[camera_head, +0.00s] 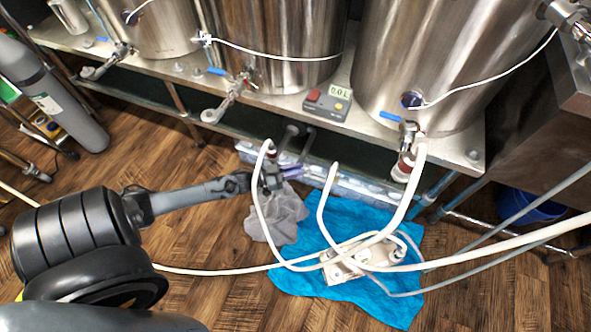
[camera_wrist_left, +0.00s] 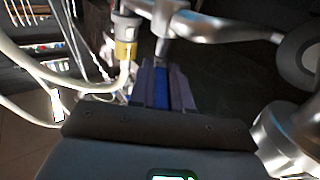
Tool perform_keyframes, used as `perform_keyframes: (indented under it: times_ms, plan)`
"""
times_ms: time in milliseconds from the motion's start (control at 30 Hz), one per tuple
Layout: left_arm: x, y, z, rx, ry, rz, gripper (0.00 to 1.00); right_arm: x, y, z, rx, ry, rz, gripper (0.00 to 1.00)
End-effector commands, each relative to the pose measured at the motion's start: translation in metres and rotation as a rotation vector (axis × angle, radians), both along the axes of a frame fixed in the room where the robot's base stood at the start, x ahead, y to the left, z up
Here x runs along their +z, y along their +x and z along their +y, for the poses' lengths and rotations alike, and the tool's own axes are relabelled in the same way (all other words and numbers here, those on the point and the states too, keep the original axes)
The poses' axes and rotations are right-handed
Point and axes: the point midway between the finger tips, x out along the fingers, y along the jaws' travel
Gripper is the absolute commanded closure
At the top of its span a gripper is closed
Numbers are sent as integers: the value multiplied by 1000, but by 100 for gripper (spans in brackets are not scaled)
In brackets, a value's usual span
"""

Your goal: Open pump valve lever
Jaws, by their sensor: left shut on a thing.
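The pump valve lever shows in the left wrist view as a narrow blue handle (camera_wrist_left: 161,88) below a silver pipe and valve body (camera_wrist_left: 165,20). My left gripper (camera_wrist_left: 160,92) is shut on this blue handle, one finger on each side. In the head view my left gripper (camera_head: 270,178) reaches in from the left, under the table's front edge, beside a white hose end with a reddish fitting. There the lever is too small and covered to make out. My right gripper is not in view.
Steel kettles (camera_head: 270,45) with blue-handled valves stand on a metal table (camera_head: 455,150). White hoses (camera_head: 325,200) loop over a blue towel (camera_head: 350,220) and a pale plate (camera_head: 345,270) on the floor. A grey cloth (camera_head: 277,215) lies below my gripper.

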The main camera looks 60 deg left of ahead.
Motion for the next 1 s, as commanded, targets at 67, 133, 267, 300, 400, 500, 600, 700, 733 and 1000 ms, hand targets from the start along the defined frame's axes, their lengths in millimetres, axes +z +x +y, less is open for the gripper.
perform_keyframes:
  times_ms: [67, 133, 267, 300, 400, 500, 600, 700, 733, 1000]
  plan:
    - [2, 1, 0, 0, 1, -4, 76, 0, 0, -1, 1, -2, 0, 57]
    - [1, 1, 0, 0, 1, -4, 65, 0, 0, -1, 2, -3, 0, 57]
    - [1, 1, 0, 0, 0, -2, 56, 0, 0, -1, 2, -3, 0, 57]
    - [1, 0, 0, 0, 0, -2, 56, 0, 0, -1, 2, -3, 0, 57]
    - [1, 0, 0, 0, 1, -1, 56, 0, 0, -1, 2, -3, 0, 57]
    - [1, -1, 0, 1, 1, -1, 56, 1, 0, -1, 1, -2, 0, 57]
    - [1, -6, 2, 1, 0, 0, 56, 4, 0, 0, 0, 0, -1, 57]
    - [2, -16, 6, 1, 0, 1, 56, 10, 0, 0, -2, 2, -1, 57]
    - [2, -21, 7, 1, 1, 2, 56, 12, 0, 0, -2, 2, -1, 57]
    - [3, -64, 23, 2, 2, 2, 56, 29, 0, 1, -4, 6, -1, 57]
